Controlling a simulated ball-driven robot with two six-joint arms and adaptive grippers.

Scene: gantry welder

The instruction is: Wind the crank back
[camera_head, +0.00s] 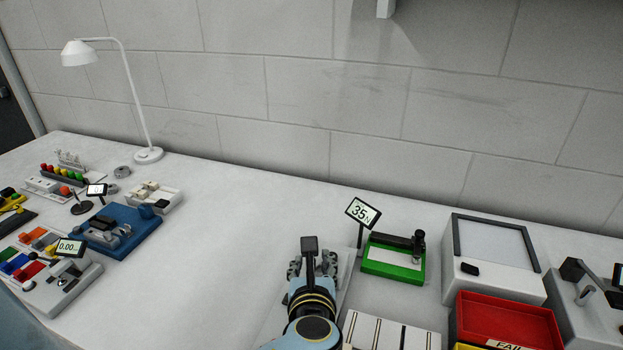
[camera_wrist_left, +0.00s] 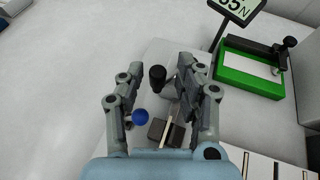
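My left gripper (camera_head: 312,264) reaches over a pale grey fixture (camera_head: 346,270) near the middle front of the bench. In the left wrist view its two fingers (camera_wrist_left: 160,75) are apart. A black knob (camera_wrist_left: 157,77), which looks like the crank's handle, stands between them with visible gaps on both sides. It sits by a grey metal part (camera_wrist_left: 170,92). A blue ball (camera_wrist_left: 140,117) and a dark block (camera_wrist_left: 158,131) with a pale strip lie nearer the palm. My gripper hides much of the fixture in the head view. My right gripper is not in view.
A display reading 35 N (camera_head: 362,211) and a green tray (camera_head: 392,272) stand just right of the gripper. Further right are a grey box (camera_head: 492,284) and a red bin (camera_head: 505,325). The bench left of the gripper is clear up to the blue fixture (camera_head: 140,222).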

